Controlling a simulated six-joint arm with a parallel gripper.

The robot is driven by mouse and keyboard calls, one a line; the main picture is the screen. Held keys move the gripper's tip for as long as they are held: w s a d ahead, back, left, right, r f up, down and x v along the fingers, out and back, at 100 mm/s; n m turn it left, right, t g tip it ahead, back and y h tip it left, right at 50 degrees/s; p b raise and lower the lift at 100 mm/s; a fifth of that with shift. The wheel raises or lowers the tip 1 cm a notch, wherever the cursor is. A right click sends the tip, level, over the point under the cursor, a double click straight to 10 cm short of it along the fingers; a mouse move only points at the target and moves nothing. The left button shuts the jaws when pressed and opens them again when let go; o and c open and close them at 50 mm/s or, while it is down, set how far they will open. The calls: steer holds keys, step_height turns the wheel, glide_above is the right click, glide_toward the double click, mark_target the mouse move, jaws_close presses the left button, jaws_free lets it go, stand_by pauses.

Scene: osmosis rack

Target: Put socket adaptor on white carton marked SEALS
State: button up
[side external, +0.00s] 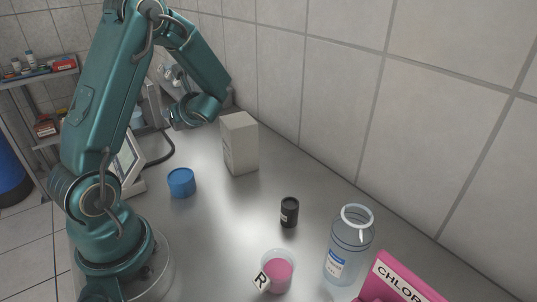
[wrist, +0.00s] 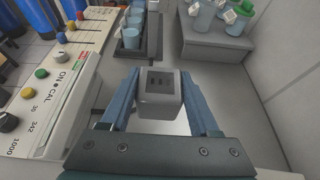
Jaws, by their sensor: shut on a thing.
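My gripper (wrist: 159,84) is shut on a grey, block-shaped socket adaptor (wrist: 158,97) with dark slots in its face, held between the two blue fingers in the wrist view. In the side external view my gripper (side external: 181,115) is raised at the far end of the bench, left of the white carton; the adaptor cannot be made out there. The off-white carton (side external: 240,145) stands upright on the bench against the tiled wall. Its lettering is too small to read. The carton cannot be made out in the wrist view.
A blue tub (side external: 181,183), black container (side external: 289,212), pink-filled beaker (side external: 277,273), clear bottle (side external: 347,248) and pink CHLOR box (side external: 398,283) stand nearer. The wrist view shows a knobbed instrument (wrist: 52,88), a dark tray (wrist: 153,48) of cups and a grey stand (wrist: 208,45).

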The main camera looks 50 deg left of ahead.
steer(key=shift+d+f+m+t, duration=0.25)
steer(key=shift+m+t, duration=0.05)
steer(key=shift+t, duration=0.1)
steer(key=shift+d+r+t, duration=0.2)
steer(key=shift+d+t, duration=0.05)
steer(key=shift+t, duration=0.05)
steer(key=d+r+m+t, duration=0.2)
steer(key=r, duration=0.5)
steer(key=d+r+m+t, duration=0.2)
steer(key=d+r, duration=0.1)
steer(key=r, duration=0.5)
glide_above(238, 120)
steer(key=shift+h, duration=0.4)
step_height(238, 120, down, 7)
steer(key=shift+a+r, duration=0.1)
steer(key=shift+g, duration=0.3)
steer(key=shift+f, duration=2.1)
steer(key=o, duration=1.4)
steer(key=shift+f, duration=0.1)
